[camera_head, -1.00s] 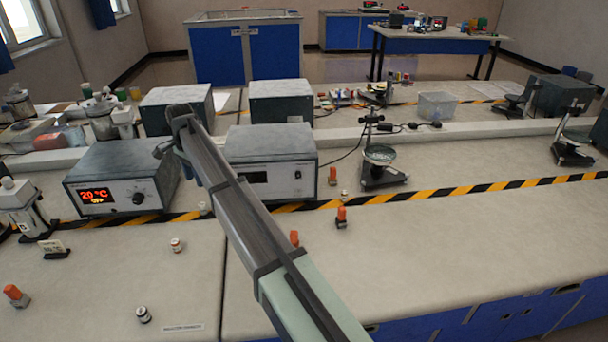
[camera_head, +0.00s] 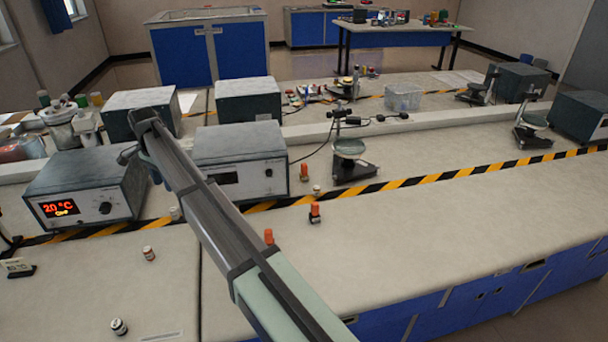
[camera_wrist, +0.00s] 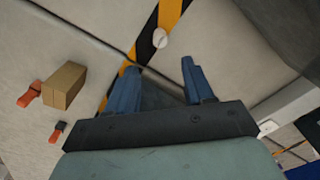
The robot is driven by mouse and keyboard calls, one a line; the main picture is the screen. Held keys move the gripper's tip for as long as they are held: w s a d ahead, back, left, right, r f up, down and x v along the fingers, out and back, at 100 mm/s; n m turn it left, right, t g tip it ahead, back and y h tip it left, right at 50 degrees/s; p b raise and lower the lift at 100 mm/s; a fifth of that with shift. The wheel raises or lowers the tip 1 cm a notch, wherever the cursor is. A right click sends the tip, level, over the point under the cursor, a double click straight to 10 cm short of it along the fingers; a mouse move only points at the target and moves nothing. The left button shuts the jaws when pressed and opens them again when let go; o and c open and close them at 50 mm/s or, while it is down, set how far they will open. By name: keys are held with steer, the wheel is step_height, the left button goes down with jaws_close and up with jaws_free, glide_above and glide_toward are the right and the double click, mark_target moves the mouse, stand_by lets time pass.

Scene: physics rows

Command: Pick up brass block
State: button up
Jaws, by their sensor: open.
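The brass block (camera_wrist: 64,86) is a tan-gold box in the left part of the wrist view. It lies on the pale bench top next to an orange-handled piece (camera_wrist: 29,94). My gripper (camera_wrist: 163,68) has two blue fingers, spread apart with nothing between them. The block is off to the left of the fingers, clear of them. In the head view my arm crosses the bench, and I cannot make out the brass block there.
A small white cylinder (camera_wrist: 161,38) stands by the yellow-black stripe beyond my fingertips. A second orange-topped piece (camera_wrist: 57,132) is near the block. Instrument boxes (camera_head: 240,160) and a dark stand (camera_head: 350,160) line the stripe. The front right bench (camera_head: 440,225) is clear.

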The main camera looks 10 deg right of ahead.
steer(key=shift+r, duration=0.1)
step_height(320, 180, up, 14)
steer(key=r+n+t, duration=0.1)
steer(key=n+t, duration=0.3)
steer(key=n, duration=0.6)
glide_above(304, 164)
steer(key=s, duration=0.6)
steer(key=s+x, duration=0.1)
steer(key=x, duration=0.5)
steer(key=s+x, duration=0.1)
steer(key=x, duration=0.6)
steer(key=s+f+x, duration=0.1)
steer(key=x, duration=0.5)
steer(key=shift+d+f, duration=0.25)
steer(key=shift+d, duration=0.1)
steer(key=shift+t, duration=0.3)
steer(key=shift+w+a+x, duration=0.1)
steer(key=shift+a+x, duration=0.05)
steer(key=shift+x, duration=1.2)
steer(key=shift+w+a+x, duration=0.1)
steer(key=shift+a+x, duration=0.05)
steer(key=shift+x, duration=1.15)
steer(key=shift+r, duration=0.1)
